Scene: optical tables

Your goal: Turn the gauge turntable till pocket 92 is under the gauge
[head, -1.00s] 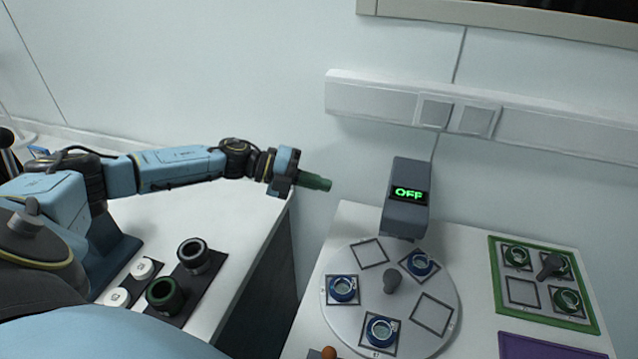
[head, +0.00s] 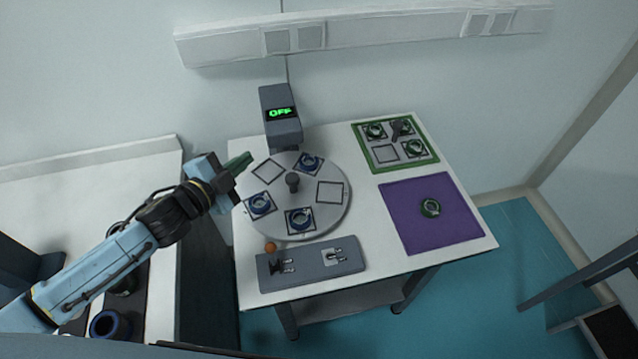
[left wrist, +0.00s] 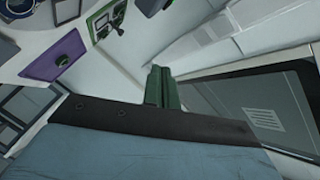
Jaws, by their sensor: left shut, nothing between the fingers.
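The round grey turntable (head: 328,216) lies on the white table, with a dark knob (head: 292,181) standing at its centre. Its square pockets hold several blue ringed parts, one of them at the front (head: 299,219); two pockets, at upper left and right, are empty. Pocket numbers are too small to read. The grey gauge (head: 281,115) stands behind the turntable and its display reads OFF in green. My left gripper (head: 242,162) has green fingers, shut and empty, left of the gauge and above the turntable's left edge. The green fingers show in the left wrist view (left wrist: 163,88). My right gripper is out of view.
A green tray (head: 432,158) with green ringed parts and a dark knob stands at the back right. A purple mat (head: 455,222) holds a green ring (head: 430,207). A grey panel (head: 308,271) with small fittings lies in front, near an orange ball (head: 270,247).

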